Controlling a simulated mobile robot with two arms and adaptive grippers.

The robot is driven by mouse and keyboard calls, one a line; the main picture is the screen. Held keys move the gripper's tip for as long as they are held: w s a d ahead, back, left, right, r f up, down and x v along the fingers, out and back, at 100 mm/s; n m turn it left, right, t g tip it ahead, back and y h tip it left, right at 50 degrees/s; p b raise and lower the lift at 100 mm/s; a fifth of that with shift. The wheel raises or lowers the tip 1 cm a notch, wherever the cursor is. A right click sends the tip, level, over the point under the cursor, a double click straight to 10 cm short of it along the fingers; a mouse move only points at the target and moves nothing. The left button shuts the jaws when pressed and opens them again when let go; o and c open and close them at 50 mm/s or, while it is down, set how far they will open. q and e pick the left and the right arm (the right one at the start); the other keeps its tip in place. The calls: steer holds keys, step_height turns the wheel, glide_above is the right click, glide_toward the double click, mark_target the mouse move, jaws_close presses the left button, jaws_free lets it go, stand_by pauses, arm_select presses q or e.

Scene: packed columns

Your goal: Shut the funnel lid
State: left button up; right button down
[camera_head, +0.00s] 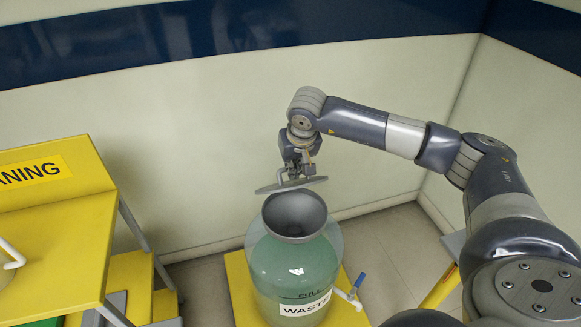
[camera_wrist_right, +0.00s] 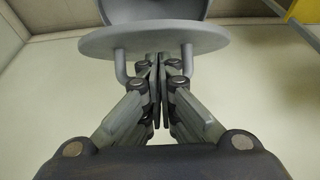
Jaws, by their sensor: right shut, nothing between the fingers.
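The grey round funnel lid (camera_head: 292,186) stands open above the dark grey funnel (camera_head: 296,214), nearly edge-on to the head camera. The funnel sits in the mouth of the green waste bottle (camera_head: 285,262). In the right wrist view the lid (camera_wrist_right: 155,39) shows as a flat disc with two handle legs, and part of the funnel (camera_wrist_right: 150,10) shows beyond it. My right gripper (camera_head: 297,170) is at the lid's handle side; its closed fingers (camera_wrist_right: 159,66) lie between the handle legs with nothing gripped. Whether they touch the lid is unclear. My left gripper is out of view.
The bottle stands on a yellow platform (camera_head: 241,283) with a blue-handled tap (camera_head: 356,287) at its lower right. A yellow workbench (camera_head: 60,240) with metal legs is at left. Walls close off the back and right; floor (camera_head: 395,245) is clear right of the bottle.

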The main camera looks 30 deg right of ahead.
steer(key=shift+s+f, duration=0.3)
steer(key=shift+f, duration=0.05)
steer(key=shift+s+f, duration=0.1)
steer(key=shift+s, duration=0.15)
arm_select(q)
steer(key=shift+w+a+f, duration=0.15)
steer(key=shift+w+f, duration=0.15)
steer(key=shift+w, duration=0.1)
arm_select(e)
steer(key=shift+f, duration=0.1)
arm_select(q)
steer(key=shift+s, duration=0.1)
